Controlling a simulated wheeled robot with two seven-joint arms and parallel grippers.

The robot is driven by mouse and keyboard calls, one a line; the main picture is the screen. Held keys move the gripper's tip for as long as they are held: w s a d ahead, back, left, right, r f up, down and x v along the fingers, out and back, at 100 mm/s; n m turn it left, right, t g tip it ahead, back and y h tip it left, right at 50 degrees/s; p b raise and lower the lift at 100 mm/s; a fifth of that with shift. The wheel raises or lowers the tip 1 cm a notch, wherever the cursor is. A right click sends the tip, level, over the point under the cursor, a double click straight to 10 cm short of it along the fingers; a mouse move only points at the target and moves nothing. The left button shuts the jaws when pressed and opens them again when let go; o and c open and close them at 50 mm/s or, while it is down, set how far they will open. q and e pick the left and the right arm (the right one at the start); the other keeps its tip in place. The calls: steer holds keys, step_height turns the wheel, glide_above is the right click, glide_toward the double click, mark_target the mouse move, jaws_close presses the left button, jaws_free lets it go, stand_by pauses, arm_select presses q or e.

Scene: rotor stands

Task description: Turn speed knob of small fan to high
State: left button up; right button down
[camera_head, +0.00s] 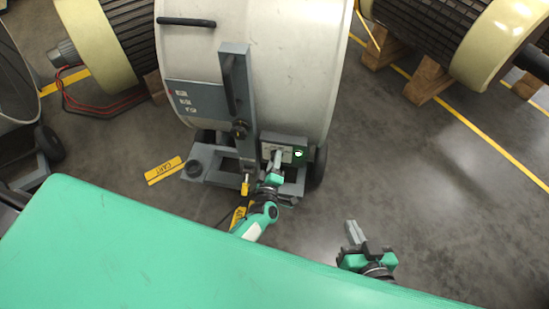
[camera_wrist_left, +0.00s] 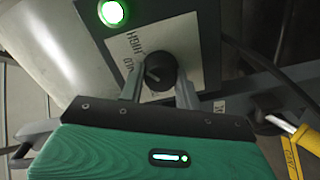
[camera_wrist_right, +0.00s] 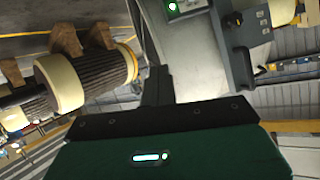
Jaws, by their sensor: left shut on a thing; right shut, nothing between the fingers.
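The fan is a large pale grey drum (camera_head: 285,60) on a low wheeled cart. Its control plate, low on the cart, has a lit green lamp (camera_head: 298,154). In the left wrist view a black round knob (camera_wrist_left: 161,70) sits on a pale label plate (camera_wrist_left: 190,40) with "HIGH" and other lettering, seen turned. I cannot tell for sure where the knob points. My left gripper (camera_head: 277,158) reaches to the plate; its fingers (camera_wrist_left: 158,92) are shut on the knob from both sides. My right gripper (camera_head: 352,230) is shut and empty, out to the right, away from the fan.
A green surface (camera_head: 150,250) fills the front. Grey upright with a handle (camera_head: 230,85) and a yellow-handled part (camera_head: 245,186) stand beside the plate. Dark rotors with cream ends (camera_head: 490,40) rest on wooden blocks (camera_head: 427,80). Floor at right is open. A yellow sign (camera_head: 163,170) lies at left.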

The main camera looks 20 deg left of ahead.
arm_select(q)
steer(key=shift+m+p, duration=0.35)
steer(key=shift+m, duration=0.55)
arm_select(e)
steer(key=shift+d+f+g+h, duration=0.1)
steer(key=shift+d+g+h, duration=0.2)
steer(key=shift+d+g, duration=0.45)
arm_select(q)
steer(key=shift+f, duration=0.1)
arm_select(e)
steer(key=shift+s+d, duration=0.1)
arm_select(q)
steer(key=o, duration=1)
steer(key=shift+c, duration=0.2)
steer(key=s+d+p, duration=0.1)
steer(key=s, duration=1.2)
steer(key=shift+s+d+p, duration=0.4)
arm_select(e)
steer(key=d+g, duration=0.1)
steer(key=s+d+g+h, duration=0.1)
steer(key=d, duration=0.1)
steer(key=shift+d+f+h, duration=0.15)
steer(key=shift+h, duration=0.15)
